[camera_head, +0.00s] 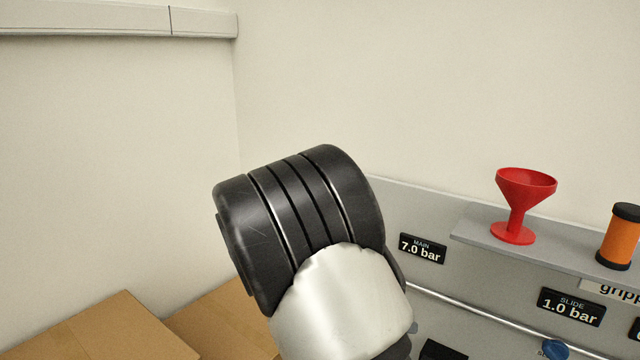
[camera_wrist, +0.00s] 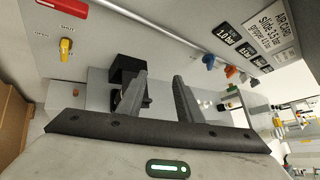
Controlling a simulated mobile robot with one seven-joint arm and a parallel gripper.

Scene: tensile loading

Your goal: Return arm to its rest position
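My gripper (camera_wrist: 160,82) shows in the wrist view with its two grey fingers apart and nothing visible between them. It is in front of the grey panel (camera_wrist: 85,25). A black block (camera_wrist: 124,70) is behind the left finger and partly hidden by it. In the head view, a black and silver part of my arm (camera_head: 300,225) is raised in the middle and covers part of the panel. My gripper is not visible there.
A red funnel (camera_head: 518,200) and an orange, black-capped cylinder (camera_head: 619,238) stand on a grey ledge at right. Cardboard boxes (camera_head: 100,332) are at lower left. A yellow valve knob (camera_wrist: 66,46), a blue knob (camera_wrist: 208,61) and a metal rail (camera_wrist: 125,12) are on the panel.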

